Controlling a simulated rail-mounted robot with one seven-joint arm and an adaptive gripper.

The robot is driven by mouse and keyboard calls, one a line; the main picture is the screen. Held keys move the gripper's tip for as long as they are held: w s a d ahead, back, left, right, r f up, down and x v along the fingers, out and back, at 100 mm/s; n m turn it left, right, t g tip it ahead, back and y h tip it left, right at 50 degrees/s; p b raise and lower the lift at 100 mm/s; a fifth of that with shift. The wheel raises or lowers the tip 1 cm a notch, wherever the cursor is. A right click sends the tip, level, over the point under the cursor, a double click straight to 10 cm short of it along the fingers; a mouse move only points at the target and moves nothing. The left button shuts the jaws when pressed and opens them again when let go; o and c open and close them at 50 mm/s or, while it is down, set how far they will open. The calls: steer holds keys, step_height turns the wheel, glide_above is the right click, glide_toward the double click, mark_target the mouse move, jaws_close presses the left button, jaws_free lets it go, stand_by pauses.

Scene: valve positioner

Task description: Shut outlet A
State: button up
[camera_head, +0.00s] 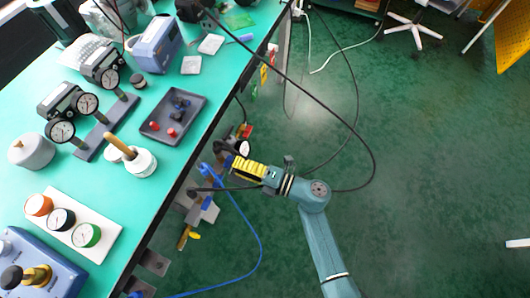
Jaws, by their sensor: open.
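My gripper (228,163) is at the end of my teal arm, low beside the bench's right edge. It points left toward a cluster of fittings on the bench side. Its fingers are small and partly lost among dark parts and hoses, and no held object shows. Near it are a grey fitting with blue parts (208,203), a yellow handle (184,241) below, and a red part (246,131) above. No label reading outlet A is legible, so I cannot tell which fitting it is. I cannot tell whether the gripper touches any of them.
The teal bench (185,83) carries gauges (60,130), a dark tray (150,128), a white pot (141,163) and a white panel with coloured dials (62,218). A black cable (374,155) loops over my arm. A blue hose (258,240) hangs below. Open green floor lies right.

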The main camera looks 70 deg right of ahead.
steer(key=s, duration=0.9)
steer(key=shift+s, duration=0.4)
